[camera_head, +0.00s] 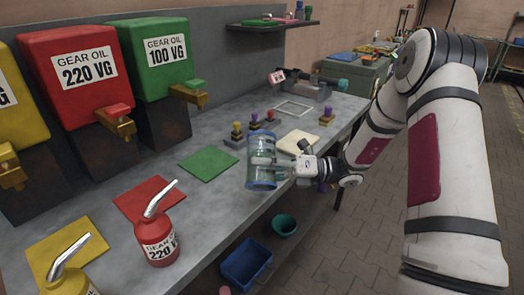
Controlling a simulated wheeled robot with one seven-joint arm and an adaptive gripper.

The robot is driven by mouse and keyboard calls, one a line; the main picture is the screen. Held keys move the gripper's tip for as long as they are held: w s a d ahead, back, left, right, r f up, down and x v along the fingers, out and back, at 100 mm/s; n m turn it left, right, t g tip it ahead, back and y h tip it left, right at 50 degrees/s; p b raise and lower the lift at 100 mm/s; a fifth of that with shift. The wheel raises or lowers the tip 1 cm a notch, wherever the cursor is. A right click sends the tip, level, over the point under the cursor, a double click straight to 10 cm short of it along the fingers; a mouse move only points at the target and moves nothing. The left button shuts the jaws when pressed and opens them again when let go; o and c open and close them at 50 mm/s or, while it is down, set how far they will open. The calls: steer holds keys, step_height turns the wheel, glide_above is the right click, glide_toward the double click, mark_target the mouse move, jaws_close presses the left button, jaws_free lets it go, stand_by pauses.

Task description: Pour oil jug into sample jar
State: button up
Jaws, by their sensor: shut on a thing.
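My gripper (272,165) is shut on a clear, blue-tinted jar (260,148) near the front edge of the bench. The jar looks close to upright; I cannot tell whether it clears the bench top. A red oil jug (152,228) with a silver spout and a "220 VG" label stands at the front left, partly over a red mat. A yellow oil jug (76,280) with a silver spout is at the bottom left, cut off by the frame edge.
Red (75,70), green (155,55) and yellow (15,105) gear oil tanks with taps line the bench's back. A green mat (208,163) lies bare. Small knobbed pieces (237,133) and a cream pad (298,142) are near the jar. A blue bin (246,264) sits below.

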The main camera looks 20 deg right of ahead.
mark_target(259, 184)
steer(key=shift+s+r+m+p, duration=0.1)
steer(key=shift+r+m+p, duration=0.25)
steer(key=shift+r+m, duration=0.6)
stand_by(3.1)
steer(key=shift+f, duration=0.15)
steer(key=f+n, duration=0.1)
steer(key=f+n+b, duration=0.1)
steer(key=shift+w+n, duration=0.2)
steer(key=shift+n, duration=0.15)
steer(key=shift+w+n, duration=0.2)
steer(key=shift+n, duration=0.7)
steer(key=shift+f+n, duration=0.5)
steer(key=shift+n, duration=0.2)
steer(key=shift+s+f+n+g+b, duration=0.2)
steer(key=shift+s+f+n, duration=0.05)
steer(key=shift+f+n, duration=0.25)
steer(key=shift+s+f+n+g+b, duration=0.25)
steer(key=shift+f+n, duration=0.15)
steer(key=shift+n, duration=0.1)
steer(key=shift+s+a+n+h+p, duration=0.15)
steer(key=shift+s+n+h+p, duration=0.15)
steer(key=shift+n, duration=0.6)
steer(key=shift+s+a+f+n, duration=0.1)
steer(key=shift+s+f+n, duration=0.15)
steer(key=shift+n, duration=0.7)
steer(key=shift+s+a+f+n, duration=0.1)
steer(key=shift+f+n, duration=0.1)
steer(key=shift+n, duration=0.75)
